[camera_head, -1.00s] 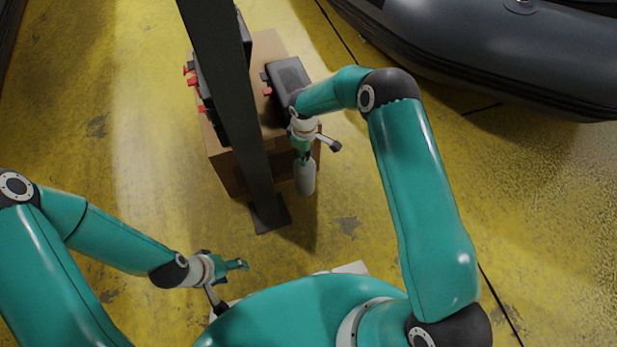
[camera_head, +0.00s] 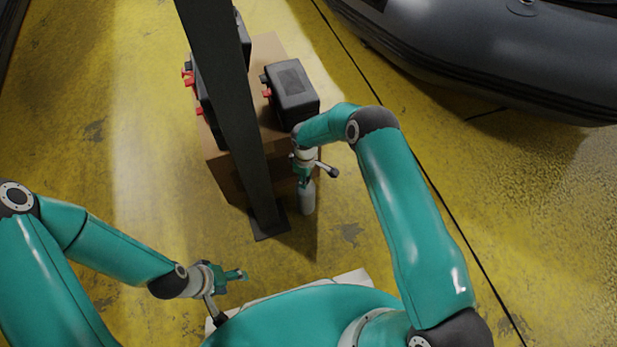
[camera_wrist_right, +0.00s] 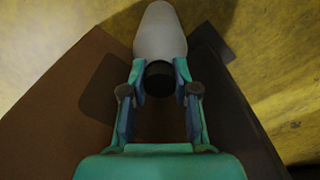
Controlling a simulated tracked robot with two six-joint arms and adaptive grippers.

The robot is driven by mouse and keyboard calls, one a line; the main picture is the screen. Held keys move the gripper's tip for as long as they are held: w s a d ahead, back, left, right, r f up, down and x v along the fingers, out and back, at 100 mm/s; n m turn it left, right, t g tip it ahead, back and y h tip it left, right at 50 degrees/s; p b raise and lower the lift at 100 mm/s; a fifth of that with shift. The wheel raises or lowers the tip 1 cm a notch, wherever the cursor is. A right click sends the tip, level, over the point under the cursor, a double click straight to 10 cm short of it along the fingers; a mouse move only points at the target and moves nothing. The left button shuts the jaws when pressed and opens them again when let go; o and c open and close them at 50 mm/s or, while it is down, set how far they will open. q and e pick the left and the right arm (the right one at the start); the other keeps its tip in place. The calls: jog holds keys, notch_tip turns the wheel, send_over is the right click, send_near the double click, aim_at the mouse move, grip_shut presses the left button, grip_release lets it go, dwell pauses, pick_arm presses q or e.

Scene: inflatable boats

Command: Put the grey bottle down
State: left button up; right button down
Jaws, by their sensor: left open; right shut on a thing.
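The grey bottle (camera_head: 308,198) is in front of the cardboard box, close to the foot of the dark post. My right gripper (camera_head: 304,178) is shut on its upper end in the head view. In the right wrist view the bottle (camera_wrist_right: 160,35) shows its pale body beyond a black cap (camera_wrist_right: 160,78), and the fingers of my right gripper (camera_wrist_right: 160,90) stand on both sides of the cap. I cannot tell whether the bottle's base touches the floor. My left gripper (camera_head: 242,275) is open and empty at the lower left, well apart from the bottle.
A cardboard box (camera_head: 225,175) carries black cases (camera_head: 292,88) with red parts. A dark post (camera_head: 232,110) with a flat foot stands in front of it. A grey inflatable boat (camera_head: 480,60) lies at upper right. Yellow floor (camera_head: 350,235) is clear right of the bottle.

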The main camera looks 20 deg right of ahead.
jog(key=shift+f, duration=0.15)
jog(key=c, duration=0.9)
grip_release()
jog(key=shift+r, duration=0.35)
notch_tip(320, 180, up, 11)
jog(key=p, duration=0.4)
jog(key=s+a+m+y, duration=0.1)
jog(key=s+m, duration=0.3)
jog(key=s, duration=0.5)
jog(key=s+a+m+y, duration=0.1)
jog(key=s+m, duration=0.2)
jog(key=s, duration=0.5)
jog(key=s+a+m+y, duration=0.1)
jog(key=s+m, duration=0.3)
jog(key=s, duration=0.5)
jog(key=shift+s+a+m+t+y, duration=0.1)
jog(key=shift+s+m+t+y, duration=0.25)
jog(key=shift+y, duration=0.15)
